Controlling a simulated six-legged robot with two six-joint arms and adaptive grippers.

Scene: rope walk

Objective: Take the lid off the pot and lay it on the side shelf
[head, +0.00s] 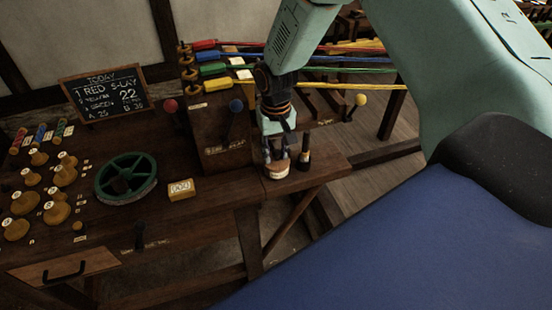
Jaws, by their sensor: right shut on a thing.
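A small pale pot (277,171) with a label stands near the front edge of the side shelf (325,168), at the right end of the dark wooden bench. My right gripper (276,154) points down right over the pot and is shut on its lid. The fingers mostly hide the lid, and I cannot tell whether it is seated on the pot or just clear of it. My left gripper is not in view.
A dark upright handle (304,152) stands close to the right of the pot. A wooden box with levers (222,120) rises behind left. The shelf's right end is bare.

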